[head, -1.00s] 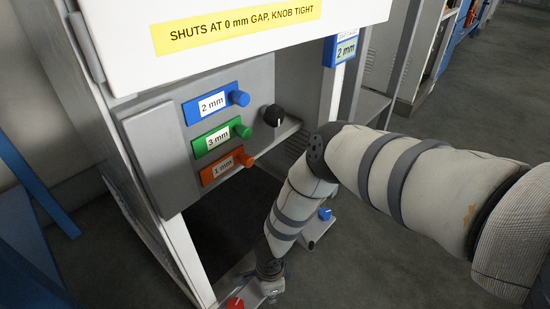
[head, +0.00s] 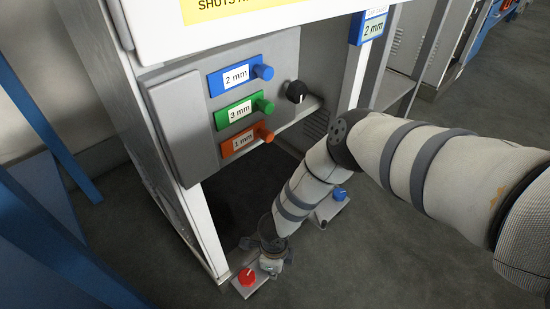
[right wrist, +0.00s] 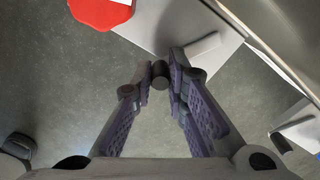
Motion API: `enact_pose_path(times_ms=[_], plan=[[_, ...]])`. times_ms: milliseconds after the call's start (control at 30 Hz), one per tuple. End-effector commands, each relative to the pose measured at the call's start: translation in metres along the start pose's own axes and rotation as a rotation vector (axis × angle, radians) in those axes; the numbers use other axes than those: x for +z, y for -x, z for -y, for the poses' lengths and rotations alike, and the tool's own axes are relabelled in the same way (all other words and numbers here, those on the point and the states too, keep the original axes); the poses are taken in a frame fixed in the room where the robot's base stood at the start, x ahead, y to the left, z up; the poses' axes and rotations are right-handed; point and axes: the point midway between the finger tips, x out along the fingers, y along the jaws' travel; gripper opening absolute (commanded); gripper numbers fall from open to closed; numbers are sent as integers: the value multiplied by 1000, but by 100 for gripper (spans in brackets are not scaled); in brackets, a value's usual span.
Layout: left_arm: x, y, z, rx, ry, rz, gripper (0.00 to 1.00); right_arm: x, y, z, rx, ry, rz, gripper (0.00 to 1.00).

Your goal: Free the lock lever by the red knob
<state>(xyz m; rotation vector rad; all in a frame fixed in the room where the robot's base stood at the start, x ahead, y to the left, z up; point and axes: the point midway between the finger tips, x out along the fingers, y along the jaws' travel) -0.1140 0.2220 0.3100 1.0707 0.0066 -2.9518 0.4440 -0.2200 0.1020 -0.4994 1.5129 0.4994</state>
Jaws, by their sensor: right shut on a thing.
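The red knob (head: 247,277) sits on a small pale plate (head: 243,290) at the foot of the white cabinet frame. It also shows at the top left of the right wrist view (right wrist: 100,10). My right gripper (head: 271,268) is low beside the red knob, pointing down, its fingertips hard to make out in the head view. In the right wrist view my right gripper (right wrist: 160,77) is shut on a dark round piece (right wrist: 160,74), apparently the end of the lock lever. The rest of the lever cannot be clearly told. My left gripper is not in view.
A blue knob (head: 340,193) on another plate stands behind my right arm. Above are blue (head: 236,76), green (head: 239,112) and orange (head: 242,141) labelled blocks and a black knob (head: 296,91). Blue beams (head: 45,130) stand at the left. Grey floor is open at the right.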

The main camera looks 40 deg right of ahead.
Motion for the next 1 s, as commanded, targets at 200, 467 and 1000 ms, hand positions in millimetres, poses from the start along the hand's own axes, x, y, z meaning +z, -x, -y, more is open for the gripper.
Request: enact_pose_path(times_ms=[200, 467, 1000], plan=[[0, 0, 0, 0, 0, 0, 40, 2, 1, 1, -1, 0, 5, 0], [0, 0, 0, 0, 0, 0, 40, 1, 0, 0, -1, 1, 3, 35], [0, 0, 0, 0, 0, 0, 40, 2, 88, 1, -1, 1, 6, 35]])
